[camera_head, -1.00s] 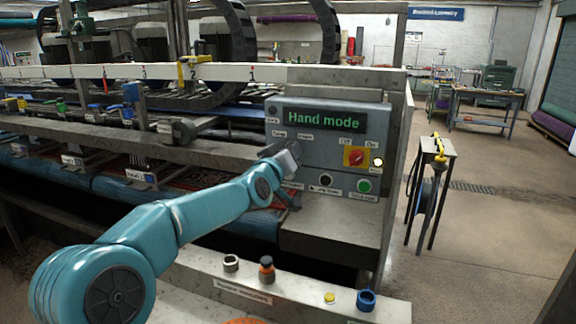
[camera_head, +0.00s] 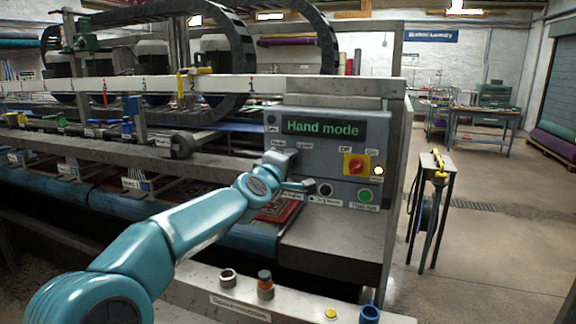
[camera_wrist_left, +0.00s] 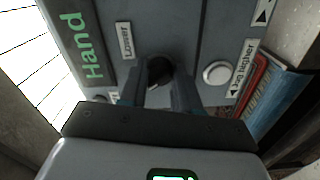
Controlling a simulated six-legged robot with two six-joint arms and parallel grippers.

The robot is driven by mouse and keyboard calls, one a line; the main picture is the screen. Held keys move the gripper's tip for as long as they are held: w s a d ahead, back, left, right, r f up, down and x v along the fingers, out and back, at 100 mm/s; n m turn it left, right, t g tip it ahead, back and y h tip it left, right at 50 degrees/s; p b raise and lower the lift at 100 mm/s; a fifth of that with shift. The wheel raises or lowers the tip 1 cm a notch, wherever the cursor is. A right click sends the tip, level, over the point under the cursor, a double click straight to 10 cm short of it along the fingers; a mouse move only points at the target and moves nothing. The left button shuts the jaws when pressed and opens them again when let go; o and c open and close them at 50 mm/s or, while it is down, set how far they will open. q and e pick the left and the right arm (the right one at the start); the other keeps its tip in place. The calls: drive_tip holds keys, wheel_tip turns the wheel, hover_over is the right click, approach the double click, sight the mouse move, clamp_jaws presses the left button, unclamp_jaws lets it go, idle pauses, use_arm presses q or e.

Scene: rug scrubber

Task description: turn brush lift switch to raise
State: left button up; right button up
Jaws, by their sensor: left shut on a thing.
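The grey control panel (camera_head: 325,168) stands at the centre of the head view, its display reading "Hand mode". My left gripper (camera_head: 284,160) is at the panel's left side and hides the switch there. In the left wrist view, the black switch knob (camera_wrist_left: 160,68) sits between the two fingers of my left gripper (camera_wrist_left: 159,82). The fingers are shut on it. A label reading "Lower" (camera_wrist_left: 125,40) is beside the knob. The knob's exact angle is hard to tell. My right gripper is not in view.
A round pale button (camera_wrist_left: 217,73) lies close beside the fingers, by a "Jog higher" label. A red rotary switch (camera_head: 356,164) and a green button (camera_head: 365,195) are farther right. The floor at right is partly clear.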

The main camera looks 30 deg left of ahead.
use_arm(q)
drive_tip(key=shift+n, duration=0.5)
drive_tip(key=o, duration=1.1)
drive_tip(key=shift+s+a, duration=0.1)
drive_tip(key=shift+c, duration=0.2)
drive_tip(key=b+v, duration=0.1)
drive_tip(key=v, duration=1.5)
drive_tip(key=shift+b, duration=0.3)
drive_tip(key=shift+s+r, duration=0.1)
